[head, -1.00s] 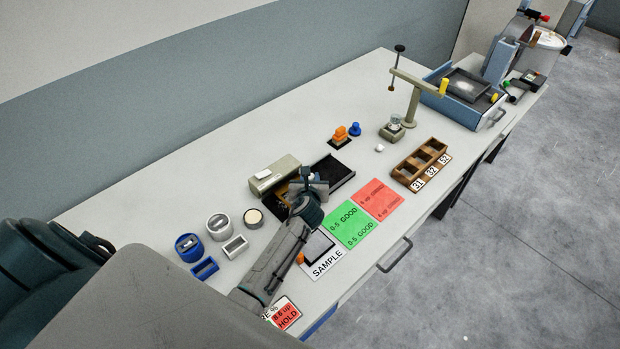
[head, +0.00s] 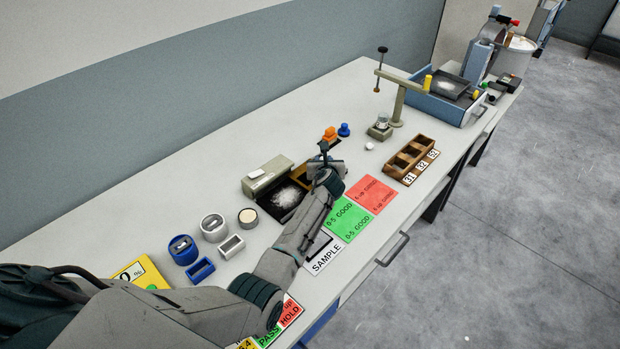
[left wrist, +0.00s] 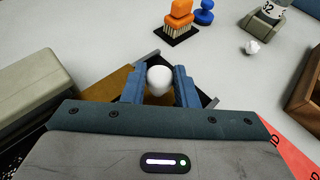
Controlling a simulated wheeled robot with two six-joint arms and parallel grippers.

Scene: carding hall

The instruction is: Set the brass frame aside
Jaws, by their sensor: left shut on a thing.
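The brass frame (left wrist: 104,86) shows in the left wrist view as a brownish-gold surface behind and beside my fingers, with a round white knob (left wrist: 159,78) between the fingertips. My left gripper (left wrist: 160,88) is shut on this knob. In the head view my left gripper (head: 325,160) is beside the right end of the black tray (head: 262,204), and a bit of the brass frame shows just left of it. Most of the frame is hidden by the gripper and wrist. I cannot tell if it touches the table. My right gripper is not in view.
White fibre (head: 289,195) lies in the black tray, beside a beige box (head: 266,173). An orange brush (head: 330,134) and a blue knob (head: 344,130) stand behind my gripper. A wooden rack (head: 424,145), green card (head: 349,218) and red card (head: 375,193) lie to the right.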

